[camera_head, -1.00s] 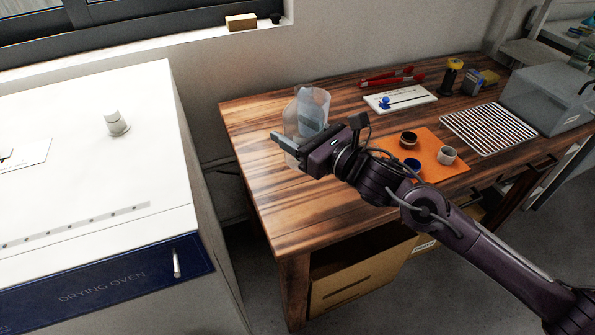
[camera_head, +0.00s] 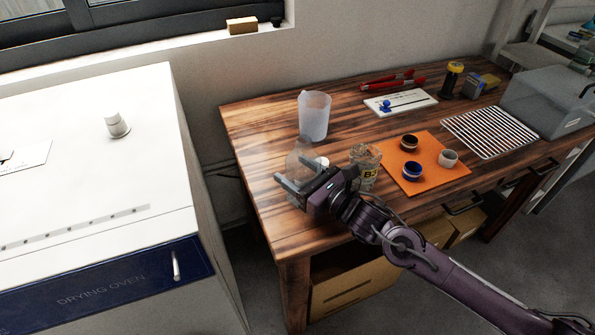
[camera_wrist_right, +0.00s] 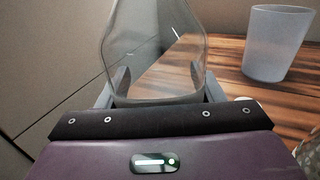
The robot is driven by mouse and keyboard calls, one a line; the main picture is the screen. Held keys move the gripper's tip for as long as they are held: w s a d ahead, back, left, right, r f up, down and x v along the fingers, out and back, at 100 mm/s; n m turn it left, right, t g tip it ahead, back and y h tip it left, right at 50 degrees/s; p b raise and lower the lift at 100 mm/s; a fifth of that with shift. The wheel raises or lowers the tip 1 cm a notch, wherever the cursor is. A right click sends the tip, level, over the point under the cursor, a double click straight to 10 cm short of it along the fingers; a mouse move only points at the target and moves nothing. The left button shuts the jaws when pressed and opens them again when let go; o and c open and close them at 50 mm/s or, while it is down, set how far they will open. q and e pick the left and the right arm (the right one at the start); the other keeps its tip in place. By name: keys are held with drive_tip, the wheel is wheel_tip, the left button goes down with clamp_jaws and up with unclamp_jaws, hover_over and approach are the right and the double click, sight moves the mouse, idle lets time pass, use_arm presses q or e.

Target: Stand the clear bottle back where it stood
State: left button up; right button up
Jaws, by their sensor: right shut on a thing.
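My right gripper (camera_head: 290,188) is shut on the clear bottle (camera_head: 300,158) near the left front part of the wooden table (camera_head: 265,205). In the right wrist view the bottle (camera_wrist_right: 155,50) stands between the two fingers (camera_wrist_right: 155,88), see-through, with the table edge showing through it. The gripper hides its lower part in the head view. I cannot tell whether its base touches the table. My left gripper is out of view.
A frosted beaker (camera_head: 314,117) stands behind the bottle, apart from it; a glass jar marked B3 (camera_head: 366,168) stands to the right. An orange mat (camera_head: 425,182) carries small cups. A small white thing (camera_head: 321,162) is close beside the bottle. The drying oven (camera_head: 100,275) is left, across a gap.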

drive_tip(key=shift+f, duration=0.1)
drive_tip(key=o, duration=0.9)
drive_tip(key=shift+o, duration=0.8)
drive_tip(key=v, duration=1)
drive_tip(key=shift+s+d, duration=0.15)
drive_tip(key=shift+d, duration=0.05)
drive_tip(key=shift+v, duration=0.75)
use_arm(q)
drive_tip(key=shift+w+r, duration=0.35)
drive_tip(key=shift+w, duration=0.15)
use_arm(e)
drive_tip(key=shift+r, duration=0.2)
